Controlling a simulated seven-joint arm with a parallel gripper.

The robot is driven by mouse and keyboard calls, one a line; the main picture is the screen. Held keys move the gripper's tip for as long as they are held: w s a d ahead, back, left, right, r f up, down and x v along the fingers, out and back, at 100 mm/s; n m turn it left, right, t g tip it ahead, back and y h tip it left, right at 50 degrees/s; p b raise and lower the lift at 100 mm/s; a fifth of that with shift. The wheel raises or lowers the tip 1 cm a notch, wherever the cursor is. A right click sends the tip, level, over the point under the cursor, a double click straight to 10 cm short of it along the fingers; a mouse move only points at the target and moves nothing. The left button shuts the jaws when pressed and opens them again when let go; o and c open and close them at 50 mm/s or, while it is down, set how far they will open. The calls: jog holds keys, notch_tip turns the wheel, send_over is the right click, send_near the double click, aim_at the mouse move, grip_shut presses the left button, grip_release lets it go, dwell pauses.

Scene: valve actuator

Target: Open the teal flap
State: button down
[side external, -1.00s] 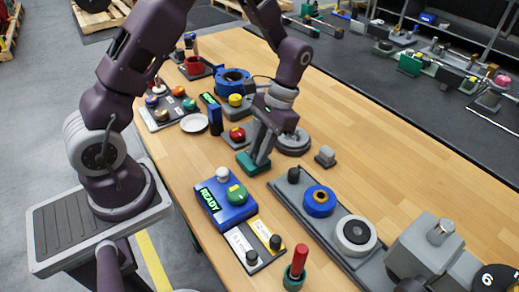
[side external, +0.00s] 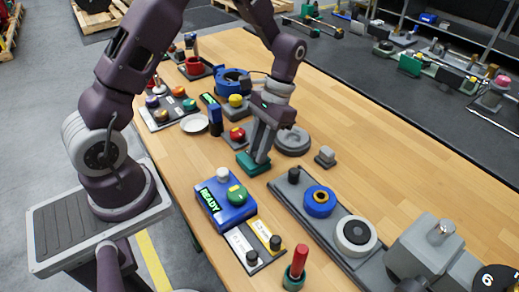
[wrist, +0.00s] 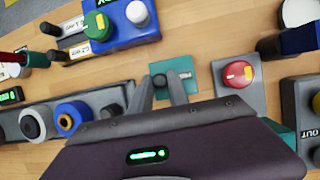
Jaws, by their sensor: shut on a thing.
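The teal flap (side external: 250,167) is a small teal plate low on the wooden table, in the middle of the side view. It also shows in the wrist view (wrist: 183,68), with a small dark knob (wrist: 159,80) on it. My gripper (side external: 261,158) reaches down to it, with its fingertips at the plate. In the wrist view the fingers (wrist: 161,84) stand on both sides of the dark knob, shut on it. The fingers hide part of the plate, and I cannot tell from these views how far the flap is tilted.
A red button on a grey box (side external: 237,134) stands close behind the flap. A blue READY box (side external: 226,202) is in front. A grey rail with blue and white rings (side external: 320,201) lies to the right. A small grey block (side external: 325,156) and a round grey disc (side external: 292,141) are nearby.

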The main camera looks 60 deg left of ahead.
jog(key=a+h, duration=0.1)
jog(key=r+h, duration=0.1)
jog(key=h, duration=0.1)
jog(key=a+r+m+h, duration=0.1)
jog(key=shift+a+h, duration=0.3)
jog(key=shift+h, duration=0.1)
jog(key=shift+a+r+m+h, duration=0.25)
jog(key=shift+a+h, duration=0.45)
jog(key=shift+h, duration=0.4)
jog(key=shift+a+r+m+h, duration=0.15)
jog(key=shift+a+m+h, duration=0.1)
jog(key=shift+a+h, duration=0.65)
jog(key=shift+d+g+h, duration=0.15)
jog(key=shift+g+h, duration=0.15)
jog(key=c, duration=1.3)
grip_release()
jog(key=shift+o, duration=0.2)
jog(key=v, duration=0.7)
